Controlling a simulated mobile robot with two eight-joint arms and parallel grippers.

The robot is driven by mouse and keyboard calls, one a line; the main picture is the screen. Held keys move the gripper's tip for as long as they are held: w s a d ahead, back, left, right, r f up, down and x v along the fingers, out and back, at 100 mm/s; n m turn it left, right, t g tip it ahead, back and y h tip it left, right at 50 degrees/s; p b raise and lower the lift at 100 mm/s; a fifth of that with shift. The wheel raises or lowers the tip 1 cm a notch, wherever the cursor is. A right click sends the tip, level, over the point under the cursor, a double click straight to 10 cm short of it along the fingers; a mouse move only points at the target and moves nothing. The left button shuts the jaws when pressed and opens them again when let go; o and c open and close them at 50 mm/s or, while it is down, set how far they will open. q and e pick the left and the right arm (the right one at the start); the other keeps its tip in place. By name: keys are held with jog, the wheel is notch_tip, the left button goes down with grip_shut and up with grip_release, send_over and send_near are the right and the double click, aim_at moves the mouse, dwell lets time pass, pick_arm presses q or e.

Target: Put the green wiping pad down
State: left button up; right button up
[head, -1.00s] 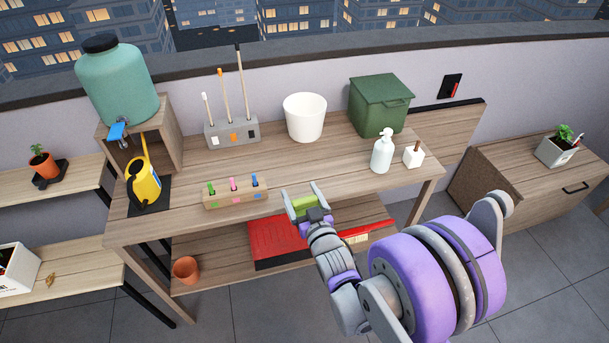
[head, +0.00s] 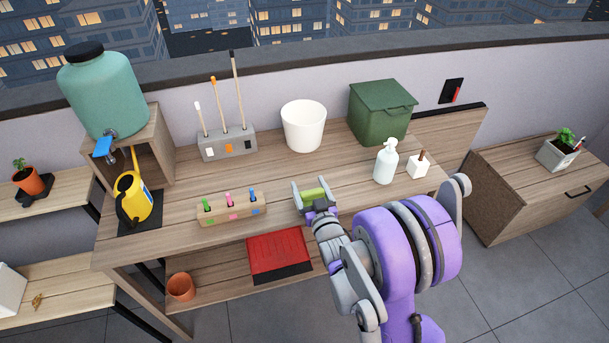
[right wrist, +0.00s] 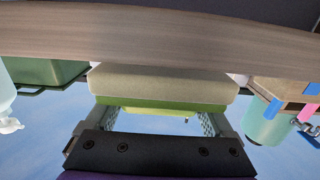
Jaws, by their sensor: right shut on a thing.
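The green wiping pad (head: 314,194) is gripped between the fingers of my right gripper (head: 312,190), at the front edge of the wooden workbench top (head: 370,197). In the right wrist view the pad shows a green layer and a pale cream layer (right wrist: 165,85), spanning between the two fingers (right wrist: 160,118). The wooden bench edge (right wrist: 160,40) runs across that view close by the pad. I cannot tell whether the pad touches the bench. My left gripper is out of view.
A marker block (head: 231,209) is left of my gripper. A white bucket (head: 303,128) and green bin (head: 380,114) stand behind. A soap bottle (head: 386,164) and small white holder (head: 418,166) stand right. The bench middle is clear. A red box (head: 279,252) sits on the lower shelf.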

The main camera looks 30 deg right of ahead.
aim_at(304, 185)
jog(key=x, duration=0.5)
jog(key=shift+f, duration=0.2)
jog(key=shift+s, duration=0.15)
jog(key=shift+f, duration=0.2)
jog(key=o, duration=1.1)
jog(key=shift+r, duration=0.1)
